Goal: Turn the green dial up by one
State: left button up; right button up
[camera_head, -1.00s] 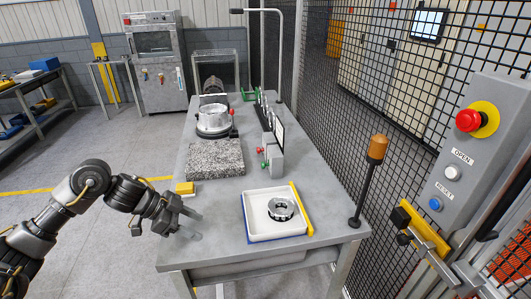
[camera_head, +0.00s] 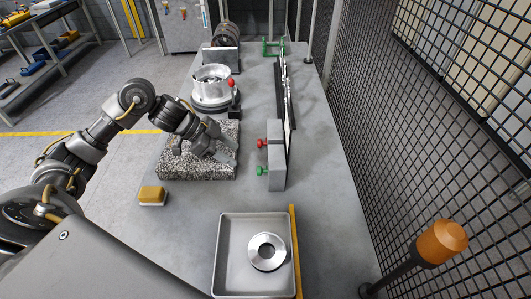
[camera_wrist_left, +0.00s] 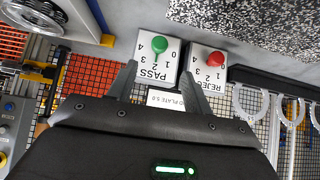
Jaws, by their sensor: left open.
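The green dial (camera_head: 262,171) sticks out of the left face of a grey box (camera_head: 277,165), nearer the camera than the red dial (camera_head: 262,143). In the left wrist view the green dial (camera_wrist_left: 159,46) sits on a white PASS panel with numbers around it; the red dial (camera_wrist_left: 214,59) is on the REJECT panel beside it. The green dial's exact setting is too small to tell. My left gripper (camera_head: 232,152) is open and empty, above the speckled slab and left of the box. In the wrist view its fingers (camera_wrist_left: 160,84) point toward the panels, apart from the dials.
The speckled slab (camera_head: 180,170) lies under my left gripper. A metal ring housing (camera_head: 211,81) stands behind it. A yellow block (camera_head: 152,195) lies front left. A tray (camera_head: 228,265) with a metal ring (camera_head: 267,252) is in front. An orange-topped post (camera_head: 441,242) stands at right.

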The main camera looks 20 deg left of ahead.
aim_at(262, 171)
pick_arm(q)
jog(key=shift+d, duration=0.1)
jog(key=shift+d+f, duration=0.15)
jog(key=shift+d, duration=0.05)
jog(key=p+x, duration=0.2)
jog(key=x, duration=0.6)
jog(key=shift+w+d+f, duration=0.1)
jog(key=shift+d+f, duration=0.05)
jog(key=shift+d, duration=0.05)
jog(key=shift+w+d+f, duration=0.2)
jog(key=shift+d+f, duration=0.2)
jog(key=shift+f, duration=0.2)
pick_arm(e)
jog(key=shift+s+d+r, duration=0.1)
jog(key=shift+s+r, duration=0.05)
jog(key=shift+r, duration=0.4)
jog(key=shift+s+d+r, duration=0.1)
jog(key=shift+s+r, duration=0.05)
jog(key=shift+r, duration=0.4)
pick_arm(q)
jog(key=c, duration=1)
